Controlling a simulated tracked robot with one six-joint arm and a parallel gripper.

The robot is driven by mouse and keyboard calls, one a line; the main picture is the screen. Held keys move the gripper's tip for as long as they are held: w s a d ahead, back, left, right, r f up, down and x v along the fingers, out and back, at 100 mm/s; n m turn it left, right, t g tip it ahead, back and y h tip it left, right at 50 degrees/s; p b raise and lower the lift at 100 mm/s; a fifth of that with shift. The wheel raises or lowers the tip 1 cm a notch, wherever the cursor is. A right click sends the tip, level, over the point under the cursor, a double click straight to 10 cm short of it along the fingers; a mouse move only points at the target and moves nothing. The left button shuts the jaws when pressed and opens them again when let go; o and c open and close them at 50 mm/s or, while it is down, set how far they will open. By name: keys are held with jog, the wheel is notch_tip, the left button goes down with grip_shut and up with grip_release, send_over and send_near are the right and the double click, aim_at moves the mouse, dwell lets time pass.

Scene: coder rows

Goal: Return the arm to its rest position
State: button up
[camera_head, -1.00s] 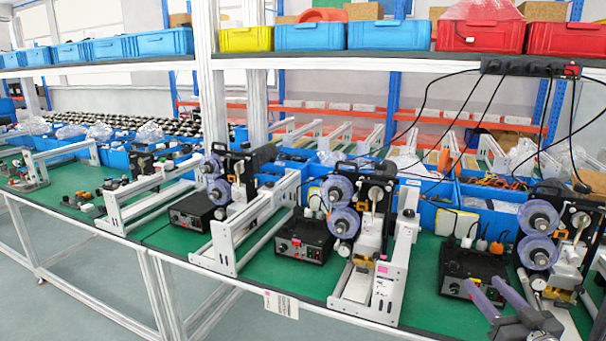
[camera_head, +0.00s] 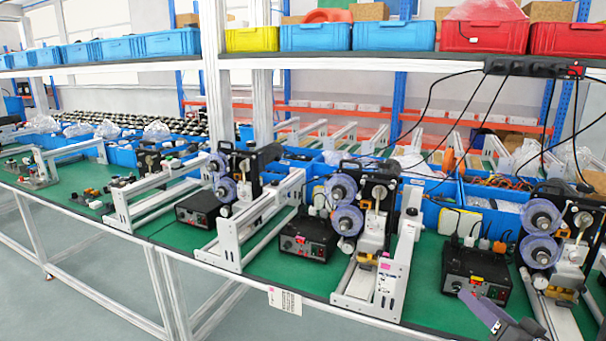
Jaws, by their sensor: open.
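My gripper (camera_head: 486,312) shows only in part at the bottom right corner of the head view. One long purple-grey finger points up and left, with the dark gripper body behind it cut off by the lower edge. The jaws are open, and nothing shows between them. The second finger is not clear. The gripper appears in front of the right coder station, below a black control box (camera_head: 474,272) in the picture. Whether it touches anything I cannot tell. The rest of my arm is out of view.
A green-topped bench (camera_head: 428,305) carries several coder machines with purple reels (camera_head: 346,220) and white metal frames (camera_head: 398,262). Blue, yellow and red bins stand on the shelf above. Black cables hang from a power strip (camera_head: 533,68). Floor is open at the lower left.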

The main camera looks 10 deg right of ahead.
jog(key=s+a+f+m+g+y, duration=0.1)
jog(key=s+a+f+g+y, duration=0.2)
jog(key=a, duration=0.5)
jog(key=s+a+f+g, duration=0.1)
jog(key=s+a+g, duration=0.2)
jog(key=a+g, duration=0.3)
jog(key=s+a+f+m+g+y, duration=0.1)
jog(key=s+a+f+g+y, duration=0.15)
jog(key=a, duration=0.65)
jog(key=s+a+r+n+h, duration=0.5)
jog(key=a+r+n, duration=0.2)
jog(key=a+r, duration=0.3)
jog(key=shift+s+a+n, duration=0.25)
jog(key=shift+a+n, duration=0.15)
jog(key=shift+a, duration=0.1)
jog(key=shift+t, duration=0.25)
jog(key=shift+c, duration=0.2)
